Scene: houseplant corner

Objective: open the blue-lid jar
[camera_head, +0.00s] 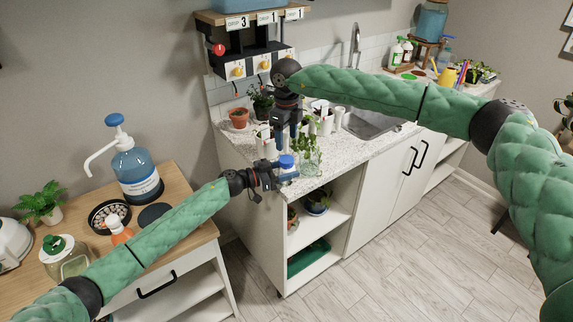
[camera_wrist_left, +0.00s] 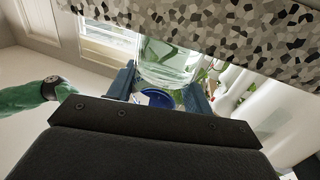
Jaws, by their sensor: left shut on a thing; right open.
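The jar's blue lid (camera_head: 286,161) shows in the head view at the counter's front left corner, on top of the jar. In the left wrist view the blue lid (camera_wrist_left: 157,97) shows between the two blue fingers. My right gripper (camera_head: 281,140) points down above the counter, behind and above the lid, open and apart from it.
A glass vessel with green cuttings (camera_head: 309,160) stands just right of the jar. A terracotta pot (camera_head: 239,118) and white cups (camera_head: 326,122) stand farther back. The sink (camera_head: 368,124) is to the right. A wooden side table (camera_head: 179,181) with a blue pump bottle (camera_head: 137,172) stands left.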

